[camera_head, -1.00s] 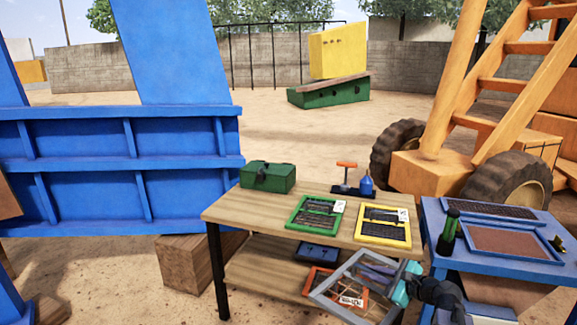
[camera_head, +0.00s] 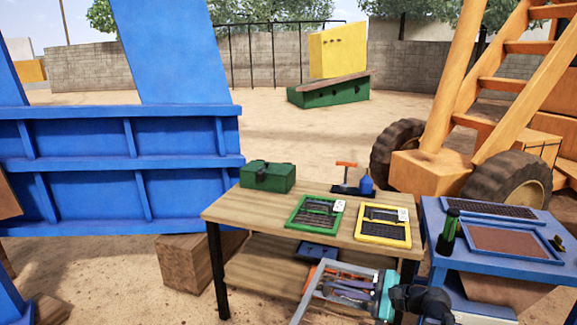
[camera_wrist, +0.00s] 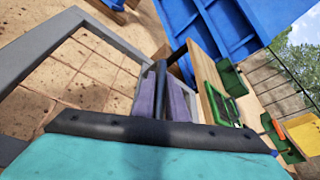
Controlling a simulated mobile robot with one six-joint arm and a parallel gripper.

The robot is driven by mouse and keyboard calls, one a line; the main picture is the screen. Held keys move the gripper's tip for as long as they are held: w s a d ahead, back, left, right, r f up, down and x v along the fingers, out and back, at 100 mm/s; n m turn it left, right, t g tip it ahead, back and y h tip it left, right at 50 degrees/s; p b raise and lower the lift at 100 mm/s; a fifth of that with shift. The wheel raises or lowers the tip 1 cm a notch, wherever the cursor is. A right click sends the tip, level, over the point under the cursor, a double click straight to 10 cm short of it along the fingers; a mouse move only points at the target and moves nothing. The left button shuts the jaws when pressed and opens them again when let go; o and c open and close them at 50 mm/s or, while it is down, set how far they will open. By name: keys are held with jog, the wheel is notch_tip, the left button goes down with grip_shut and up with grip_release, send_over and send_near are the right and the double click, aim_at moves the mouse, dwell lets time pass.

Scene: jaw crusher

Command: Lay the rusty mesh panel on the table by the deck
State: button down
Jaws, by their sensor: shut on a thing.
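My gripper (camera_head: 350,288) is shut on a grey rectangular frame (camera_head: 323,265) in front of the wooden table (camera_head: 262,215). In the wrist view, the grey frame (camera_wrist: 40,42) runs along the left, past the fingers (camera_wrist: 165,82). On the blue table (camera_head: 445,262) at the right lies a rust-brown panel (camera_head: 508,242) with a blue-grey border. A dark mesh panel (camera_head: 497,210) lies behind it. I cannot tell which piece is the rusty mesh panel.
A green-capped cylinder (camera_head: 447,232) stands on the blue table.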

aim_at(347, 287)
jog(key=shift+r, duration=0.25)
notch_tip(347, 287, up, 14)
jog(key=p, duration=1.4)
jog(key=shift+r+p, duration=0.15)
jog(key=shift+p, duration=0.2)
jog(key=shift+s, duration=0.1)
